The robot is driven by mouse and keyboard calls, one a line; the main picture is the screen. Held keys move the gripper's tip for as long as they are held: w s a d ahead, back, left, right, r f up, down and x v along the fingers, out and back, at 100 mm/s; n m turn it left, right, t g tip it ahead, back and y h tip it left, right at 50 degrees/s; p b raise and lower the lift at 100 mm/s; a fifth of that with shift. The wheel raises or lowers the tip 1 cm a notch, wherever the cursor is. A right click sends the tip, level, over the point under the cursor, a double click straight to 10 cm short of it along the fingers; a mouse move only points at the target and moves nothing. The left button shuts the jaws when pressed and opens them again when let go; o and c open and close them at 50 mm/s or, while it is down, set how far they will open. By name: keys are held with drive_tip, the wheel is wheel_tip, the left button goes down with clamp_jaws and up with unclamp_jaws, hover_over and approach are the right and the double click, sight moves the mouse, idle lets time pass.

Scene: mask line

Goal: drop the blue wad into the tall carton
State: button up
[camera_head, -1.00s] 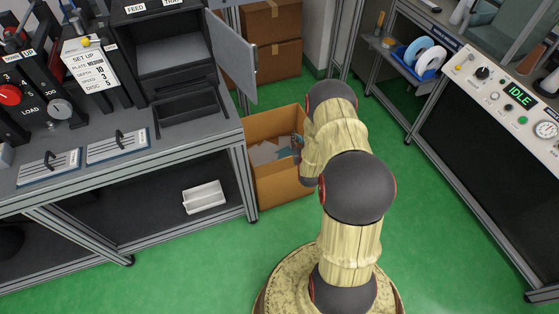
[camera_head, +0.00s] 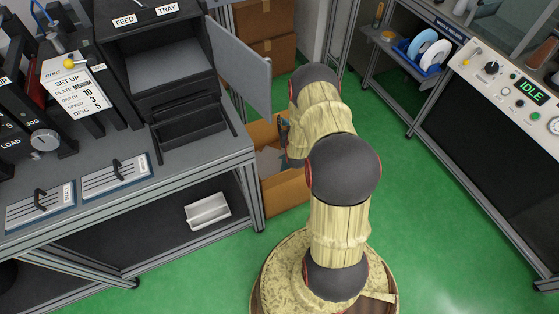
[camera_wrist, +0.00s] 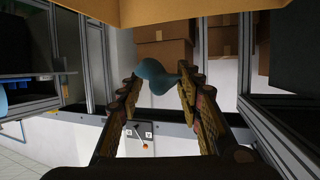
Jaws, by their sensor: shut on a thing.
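My gripper (camera_wrist: 158,86) is shut on the blue wad (camera_wrist: 155,76), a crumpled soft blue lump pinched between the two fingertips. In the head view my arm hides most of the gripper; a small part of it shows beside the arm, over the open carton. The tall carton (camera_head: 287,192) is an open brown cardboard box on the floor, right of the bench's end, with pale crumpled scraps inside. My arm and the bench corner hide parts of its opening. In the wrist view a cardboard wall (camera_wrist: 200,10), probably the carton's, crosses the top edge.
The bench (camera_head: 205,160) stands left of the carton, with a black cabinet whose grey door (camera_head: 240,65) hangs open near the carton. Stacked brown boxes (camera_head: 272,50) stand behind. A console (camera_head: 510,85) is on the right. Green floor is free between.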

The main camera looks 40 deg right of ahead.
wheel_tip(320, 180, down, 6)
drive_tip(key=b, duration=0.3)
drive_tip(key=shift+r+b, duration=0.1)
drive_tip(key=shift+b, duration=0.25)
drive_tip(key=o, duration=0.8)
drive_tip(key=shift+s+a, duration=0.1)
drive_tip(key=v, duration=1.2)
